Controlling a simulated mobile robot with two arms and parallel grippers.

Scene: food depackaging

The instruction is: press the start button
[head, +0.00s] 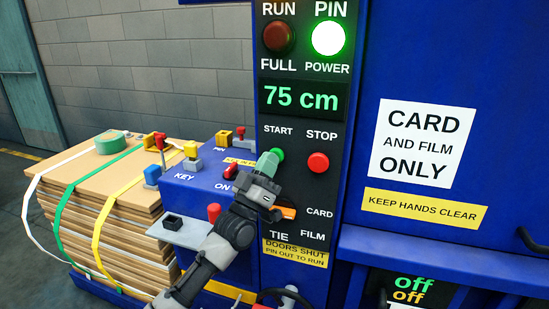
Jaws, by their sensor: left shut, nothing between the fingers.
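The green start button (279,154) sits under the START label on the dark control panel of the blue machine. My left gripper (268,163) is shut and empty, with its pale green fingertips at the lower left of the button. The tips overlap the button in the picture, and I cannot tell whether they touch it. They hide part of it. The red stop button (318,162) is to the right. The display (302,97) reads 75 cm. The green PIN POWER lamp (328,38) is lit, and the red RUN lamp (278,38) looks dark. My right gripper is not in view.
An orange selector (287,212) sits beside the CARD and FILM labels, close to my left gripper. A blue side box (185,187) with red and yellow fittings and a grey shelf (188,233) is at the left. A strapped cardboard stack (95,225) stands farther left.

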